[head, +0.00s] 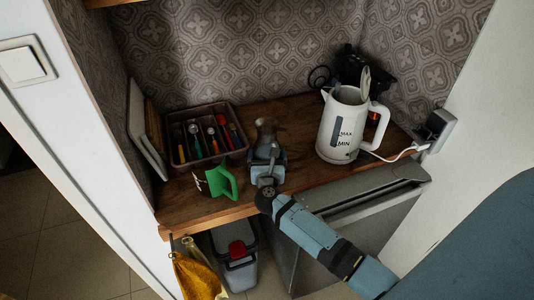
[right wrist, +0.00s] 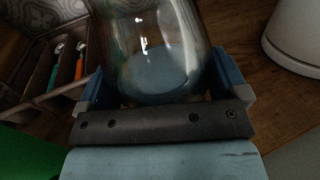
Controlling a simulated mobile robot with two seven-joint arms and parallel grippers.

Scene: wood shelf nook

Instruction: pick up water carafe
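The glass water carafe (head: 266,132) stands upright on the wooden shelf, between the cutlery tray and the white kettle. My right gripper (head: 268,154) reaches it from the front, low down. In the right wrist view the clear carafe (right wrist: 155,50) is between the two blue fingers, one on each side. The fingers are spread wide around it, and whether they touch the glass is hard to tell. The carafe's lower part is partly hidden by the gripper in the head view. My left gripper is not in view.
Patterned walls close the nook behind. A bin (head: 240,265) is below.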

